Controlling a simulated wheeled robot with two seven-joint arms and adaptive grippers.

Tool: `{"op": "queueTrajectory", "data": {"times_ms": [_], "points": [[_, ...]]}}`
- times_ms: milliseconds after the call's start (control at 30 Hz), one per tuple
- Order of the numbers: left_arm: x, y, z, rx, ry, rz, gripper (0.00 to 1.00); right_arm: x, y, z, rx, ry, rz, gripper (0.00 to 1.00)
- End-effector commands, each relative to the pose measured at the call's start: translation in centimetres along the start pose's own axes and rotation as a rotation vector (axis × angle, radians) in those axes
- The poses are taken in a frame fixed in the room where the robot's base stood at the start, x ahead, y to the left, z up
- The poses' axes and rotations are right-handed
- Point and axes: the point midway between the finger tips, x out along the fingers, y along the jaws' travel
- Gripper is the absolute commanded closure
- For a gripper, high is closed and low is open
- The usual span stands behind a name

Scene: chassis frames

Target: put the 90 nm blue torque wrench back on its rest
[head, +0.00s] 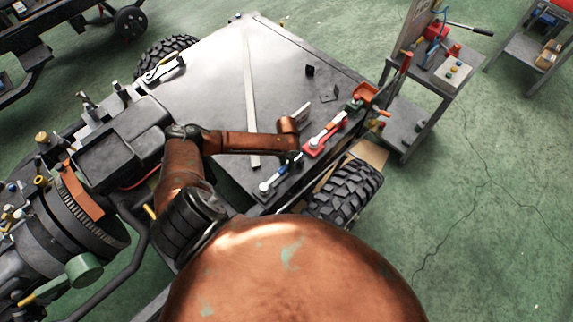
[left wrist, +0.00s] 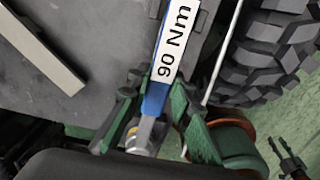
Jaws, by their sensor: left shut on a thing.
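The blue torque wrench (left wrist: 160,80) has a white label reading "90 Nm" and a silver end. It runs between the dark green fingers of my left gripper (left wrist: 160,118), which is shut on it. In the head view my left gripper (head: 292,158) is at the right edge of the grey chassis deck. A blue and white tool part (head: 266,187) shows below the gripper there, along the deck edge. I cannot tell whether the wrench touches a rest. My right gripper does not show clearly in either view.
A red rest (head: 312,149) with a silver tool stands just right of my gripper, with green and orange pieces beyond. A knobbly tyre (head: 345,192) is beside the deck edge. A grey cart (head: 416,110) stands further right. Most of the deck (head: 215,75) is clear.

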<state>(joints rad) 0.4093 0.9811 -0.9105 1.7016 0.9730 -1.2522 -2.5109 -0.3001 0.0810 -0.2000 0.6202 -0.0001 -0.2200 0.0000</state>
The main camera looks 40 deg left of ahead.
Motion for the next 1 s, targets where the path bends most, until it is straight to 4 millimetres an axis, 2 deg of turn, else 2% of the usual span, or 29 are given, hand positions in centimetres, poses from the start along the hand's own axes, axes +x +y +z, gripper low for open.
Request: {"op": "queueTrajectory", "data": {"times_ms": [67,300,633,1000], "points": [[-0.1,0.0,0.1,0.000,-0.002,0.000,0.77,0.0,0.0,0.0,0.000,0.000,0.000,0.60],[0.0,0.0,0.0,0.000,-0.001,0.000,0.60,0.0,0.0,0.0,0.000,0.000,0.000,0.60],[-0.1,0.0,-0.1,0.000,0.001,0.000,0.60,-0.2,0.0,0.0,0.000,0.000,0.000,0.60],[-2.9,0.0,-0.1,0.000,0.000,0.000,0.60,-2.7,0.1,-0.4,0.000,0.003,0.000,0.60]]}}
